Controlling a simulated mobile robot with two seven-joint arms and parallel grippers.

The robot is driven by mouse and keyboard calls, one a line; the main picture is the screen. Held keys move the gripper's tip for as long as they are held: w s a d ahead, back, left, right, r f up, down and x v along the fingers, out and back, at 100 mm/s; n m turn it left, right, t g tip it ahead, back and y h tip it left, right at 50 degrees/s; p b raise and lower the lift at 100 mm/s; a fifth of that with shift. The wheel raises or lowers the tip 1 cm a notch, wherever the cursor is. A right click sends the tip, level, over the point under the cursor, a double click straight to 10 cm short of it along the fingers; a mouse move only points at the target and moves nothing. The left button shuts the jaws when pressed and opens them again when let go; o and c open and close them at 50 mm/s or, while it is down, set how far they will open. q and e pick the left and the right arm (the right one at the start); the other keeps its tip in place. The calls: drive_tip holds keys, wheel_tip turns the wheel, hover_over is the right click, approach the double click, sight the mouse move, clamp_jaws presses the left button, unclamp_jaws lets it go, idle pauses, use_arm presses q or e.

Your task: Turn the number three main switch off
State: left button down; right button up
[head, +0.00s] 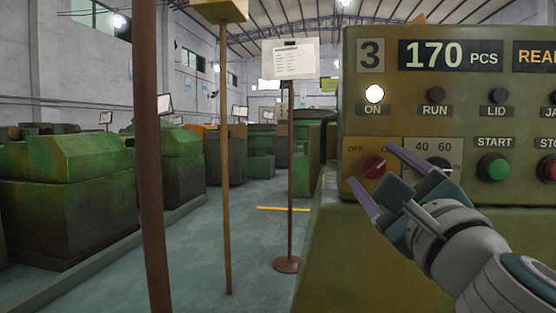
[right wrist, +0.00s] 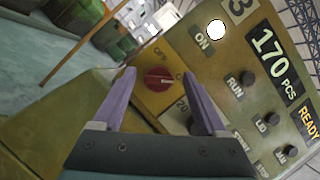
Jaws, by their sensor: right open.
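The number three panel carries a plate "3" (head: 370,55) and a white lit ON lamp (head: 375,94); the lamp also shows in the right wrist view (right wrist: 217,29). The red main switch knob (head: 373,167) sits low on the panel's left, beside the word OFF. In the right wrist view the knob (right wrist: 158,79) lies between the two fingertips, its pale mark toward the side away from OFF. My right gripper (head: 369,162) is open, its purple fingers pointing at the panel on either side of the knob. I cannot tell whether they touch it. My left gripper is out of view.
Right of the switch is a dial marked 40 and 60 (head: 440,158), partly behind my gripper. A green START button (head: 493,167) and a red button (head: 548,168) are further right. A brown sign post (head: 290,190) stands left of the machine, with clear floor around it.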

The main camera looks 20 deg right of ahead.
drive_tip(key=shift+w+d+r, duration=0.15)
drive_tip(key=shift+w+r, duration=0.05)
drive_tip(key=shift+w, duration=0.5)
clamp_jaws()
